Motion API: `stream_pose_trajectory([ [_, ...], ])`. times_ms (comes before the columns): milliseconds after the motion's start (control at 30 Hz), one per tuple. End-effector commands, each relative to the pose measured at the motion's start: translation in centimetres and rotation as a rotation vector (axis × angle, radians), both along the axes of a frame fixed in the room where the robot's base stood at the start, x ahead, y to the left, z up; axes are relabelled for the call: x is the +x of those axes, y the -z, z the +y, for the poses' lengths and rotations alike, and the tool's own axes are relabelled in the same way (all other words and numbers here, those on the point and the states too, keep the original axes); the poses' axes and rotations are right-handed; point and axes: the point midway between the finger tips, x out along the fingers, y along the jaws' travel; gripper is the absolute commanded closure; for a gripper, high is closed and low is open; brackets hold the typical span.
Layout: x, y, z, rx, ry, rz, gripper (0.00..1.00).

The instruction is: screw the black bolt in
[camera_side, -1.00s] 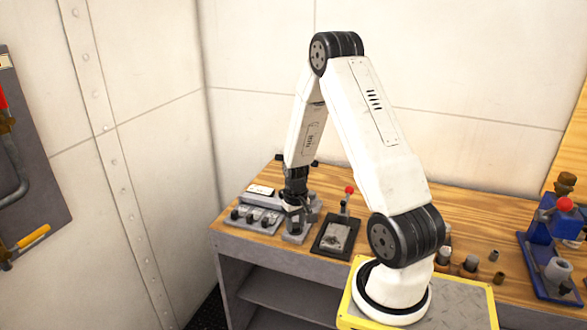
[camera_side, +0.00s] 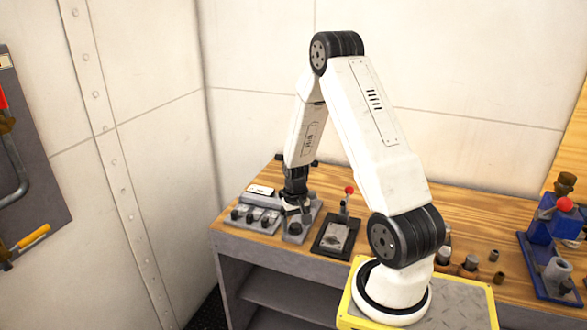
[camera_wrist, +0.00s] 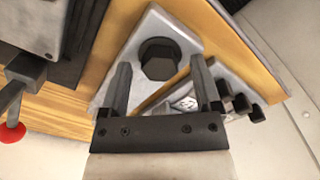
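A black hex bolt (camera_wrist: 160,58) stands in a grey block (camera_wrist: 186,40), its head facing the wrist camera. In the side view the dark bolt head (camera_side: 296,228) shows near the front of the grey block (camera_side: 312,225). I cannot tell how deep the bolt sits. My gripper (camera_wrist: 160,75) is open, with one finger on either side of the bolt head in the wrist view and gaps on both sides. In the side view my gripper (camera_side: 294,208) hangs just above the block, apart from the bolt head.
A grey rack (camera_side: 258,207) with several black pieces stands left of the block. A dark fixture (camera_side: 336,235) with a red-knobbed lever (camera_side: 349,190) stands close on the right. A blue device (camera_side: 548,258) and small cylinders (camera_side: 471,263) are farther right. The wooden bench's (camera_side: 390,188) back is clear.

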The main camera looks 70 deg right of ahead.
Motion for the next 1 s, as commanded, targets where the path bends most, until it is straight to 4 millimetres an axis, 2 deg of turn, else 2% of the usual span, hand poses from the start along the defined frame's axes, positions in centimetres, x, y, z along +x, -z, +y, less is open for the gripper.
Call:
stream_pose_trajectory([
  [267, 0.0, -0.1, 0.0, 0.000, -0.001, 0.000, 0.19],
  [467, 0.0, -0.9, 0.0, -0.001, -0.001, -0.001, 0.19],
  [1000, 0.0, -6.5, 0.0, -0.001, -0.001, -0.001, 0.19],
])
